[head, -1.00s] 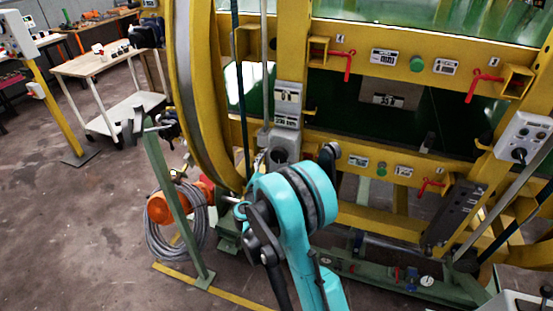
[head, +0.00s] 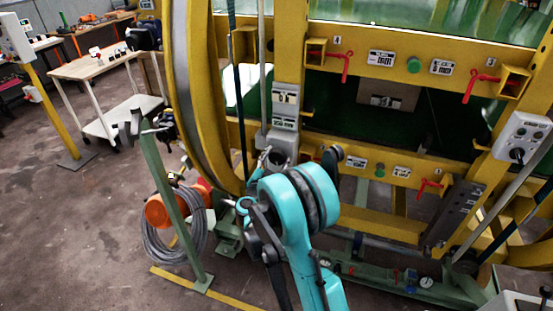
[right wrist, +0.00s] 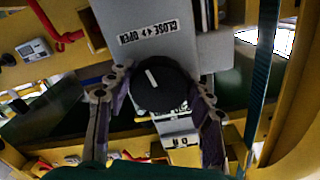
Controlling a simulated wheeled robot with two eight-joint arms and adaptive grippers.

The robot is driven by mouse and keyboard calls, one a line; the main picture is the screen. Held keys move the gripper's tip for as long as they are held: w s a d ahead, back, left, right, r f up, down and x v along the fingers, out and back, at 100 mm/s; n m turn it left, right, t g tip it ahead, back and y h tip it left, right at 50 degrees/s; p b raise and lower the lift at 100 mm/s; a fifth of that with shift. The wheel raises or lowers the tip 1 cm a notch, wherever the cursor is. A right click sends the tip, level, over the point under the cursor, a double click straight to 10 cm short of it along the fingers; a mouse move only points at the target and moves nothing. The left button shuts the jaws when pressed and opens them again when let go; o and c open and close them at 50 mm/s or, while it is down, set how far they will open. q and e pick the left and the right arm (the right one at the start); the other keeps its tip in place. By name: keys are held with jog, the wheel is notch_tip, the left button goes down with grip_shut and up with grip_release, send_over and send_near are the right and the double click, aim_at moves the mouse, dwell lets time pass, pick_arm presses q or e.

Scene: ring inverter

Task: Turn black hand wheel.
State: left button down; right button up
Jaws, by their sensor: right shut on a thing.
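The black hand wheel (right wrist: 160,92) is a round knob with a white mark line on its face. The white line points up and slightly left. My left gripper is not in view.
The yellow ring frame (head: 183,90) curves close to the left of my right arm. A green post (head: 178,205), a coiled grey hose (head: 178,240) and an orange part (head: 160,211) stand left of it. Red handles (head: 478,88) are on the frame. Open floor lies left.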

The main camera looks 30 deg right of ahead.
jog(key=shift+m, duration=0.3)
jog(key=m+b, duration=0.1)
jog(key=m, duration=0.3)
jog(key=shift+m+b, duration=0.3)
jog(key=shift+m, duration=0.1)
jog(key=m+b, duration=0.1)
jog(key=m, duration=0.4)
jog(key=shift+r+m, duration=0.1)
jog(key=shift+m, duration=0.2)
jog(key=o, duration=1.2)
jog(key=shift+a, duration=0.1)
jog(key=v, duration=1.2)
